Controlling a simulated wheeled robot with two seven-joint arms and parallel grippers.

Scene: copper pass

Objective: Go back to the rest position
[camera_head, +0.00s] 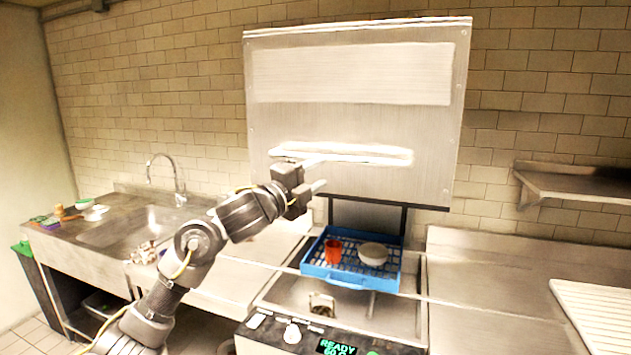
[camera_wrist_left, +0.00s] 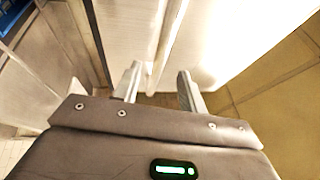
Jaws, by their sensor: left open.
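My left gripper (camera_head: 320,173) is open in front of the raised steel hood of the dishwasher (camera_head: 350,110), just below its long bright handle bar (camera_head: 385,155). The wrist view shows my two left fingers (camera_wrist_left: 158,78) apart, with the bar (camera_wrist_left: 168,45) running between their directions. I cannot tell whether a finger touches the bar. The fingers hold nothing that I can see. My right gripper is not in view.
Under the hood a blue rack (camera_head: 347,283) holds a red cup (camera_head: 333,252) and a white bowl (camera_head: 373,254). A sink (camera_head: 125,228) with a tap (camera_head: 175,180) is at left. A wall shelf (camera_head: 580,186) and a steel counter (camera_head: 485,275) are at right.

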